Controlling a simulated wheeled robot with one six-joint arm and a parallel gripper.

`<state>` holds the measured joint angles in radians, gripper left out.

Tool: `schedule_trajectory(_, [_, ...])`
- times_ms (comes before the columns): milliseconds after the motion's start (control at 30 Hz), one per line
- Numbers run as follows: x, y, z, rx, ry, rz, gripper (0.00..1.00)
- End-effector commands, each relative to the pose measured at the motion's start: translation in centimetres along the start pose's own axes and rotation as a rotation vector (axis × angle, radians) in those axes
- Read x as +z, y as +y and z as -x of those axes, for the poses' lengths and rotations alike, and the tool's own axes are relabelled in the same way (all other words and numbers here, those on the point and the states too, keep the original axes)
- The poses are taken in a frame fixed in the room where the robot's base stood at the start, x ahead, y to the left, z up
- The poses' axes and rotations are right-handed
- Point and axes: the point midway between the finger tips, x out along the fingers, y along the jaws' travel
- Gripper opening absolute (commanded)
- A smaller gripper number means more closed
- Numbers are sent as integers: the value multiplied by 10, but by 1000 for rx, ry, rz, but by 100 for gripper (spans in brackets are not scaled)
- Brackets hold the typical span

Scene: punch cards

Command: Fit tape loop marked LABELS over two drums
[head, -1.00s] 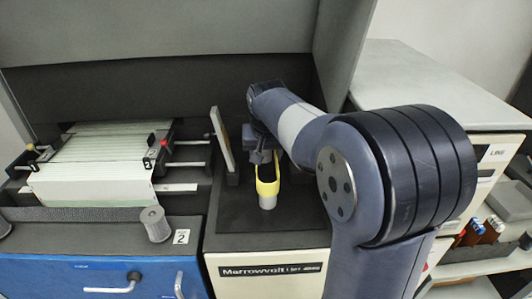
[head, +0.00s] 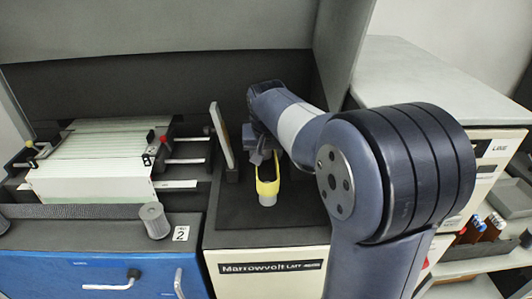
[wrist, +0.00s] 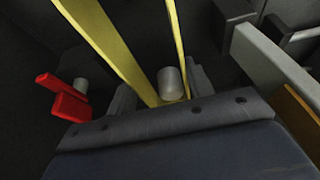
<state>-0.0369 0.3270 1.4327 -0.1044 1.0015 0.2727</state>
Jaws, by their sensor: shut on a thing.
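The yellow tape loop (head: 261,187) hangs from my gripper (head: 263,157) over the dark deck of the Marrowvolt cabinet. My gripper is shut on the loop at its far end. In the wrist view, two yellow strands (wrist: 111,45) run away from the jaws. A pale grey drum (head: 267,200) stands below the loop's near end. A drum also shows between the strands in the wrist view (wrist: 169,83). I cannot tell whether the loop is around it or only above it. No second drum can be made out for certain, and the LABELS marking is not readable.
An upright pale panel (head: 222,136) stands just left of the gripper. A red lever (wrist: 68,100) beside a small grey cylinder shows in the wrist view. A card stack (head: 88,182), a loose grey cylinder (head: 154,220) and a "2" tag (head: 181,233) are further left.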

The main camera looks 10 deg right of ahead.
Motion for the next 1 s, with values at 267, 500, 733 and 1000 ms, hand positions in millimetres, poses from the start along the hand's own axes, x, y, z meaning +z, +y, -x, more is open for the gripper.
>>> schedule_trajectory(267, [2,0,-6,0,0,0,28])
schedule_trajectory(500, [4,0,-10,0,0,0,28])
schedule_trajectory(733, [6,0,-13,0,0,0,28])
schedule_trajectory(1000, [5,0,-13,0,0,0,28])
